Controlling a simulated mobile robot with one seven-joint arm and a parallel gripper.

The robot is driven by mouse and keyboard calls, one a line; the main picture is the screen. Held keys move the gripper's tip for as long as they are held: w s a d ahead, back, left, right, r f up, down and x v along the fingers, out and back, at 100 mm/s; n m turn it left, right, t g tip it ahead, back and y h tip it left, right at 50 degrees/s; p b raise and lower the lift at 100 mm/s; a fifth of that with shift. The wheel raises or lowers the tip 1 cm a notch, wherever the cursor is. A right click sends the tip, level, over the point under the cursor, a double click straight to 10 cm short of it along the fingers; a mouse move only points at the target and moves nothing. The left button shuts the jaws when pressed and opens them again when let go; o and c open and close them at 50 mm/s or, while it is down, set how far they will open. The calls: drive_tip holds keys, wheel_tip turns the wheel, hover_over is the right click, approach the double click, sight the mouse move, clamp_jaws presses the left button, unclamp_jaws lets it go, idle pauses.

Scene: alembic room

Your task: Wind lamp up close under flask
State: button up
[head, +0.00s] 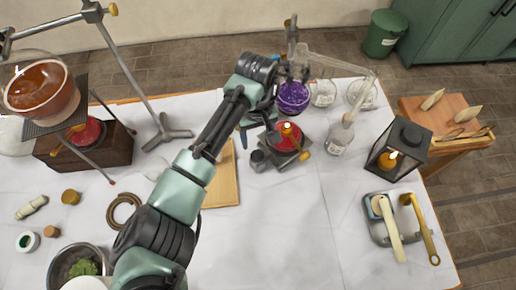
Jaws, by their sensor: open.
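The lamp (289,131) is red with a small orange flame. It sits on a dark stand (284,158) with a yellow knob (304,154) at its right. The round flask (293,97) holds purple liquid and is held on a metal support just behind and above the lamp. A gap seems to show between flame and flask, but its height is hard to tell from above. My gripper (268,116) is left of the lamp and flask, open, pointing down. My arm partly hides it, and I cannot tell if it touches anything.
A glass tube runs from the flask to a clear bottle (340,136) at the right. A lantern (397,150) and a tray with tools (393,232) stand farther right. A wooden board (222,182) lies beneath my arm. The front middle of the table is clear.

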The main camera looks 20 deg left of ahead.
sight(258, 156)
wheel_tip(258, 156, down, 9)
drive_tip(key=shift+w+r, duration=0.1)
drive_tip(key=shift+r, duration=0.05)
clamp_jaws()
idle(0.5)
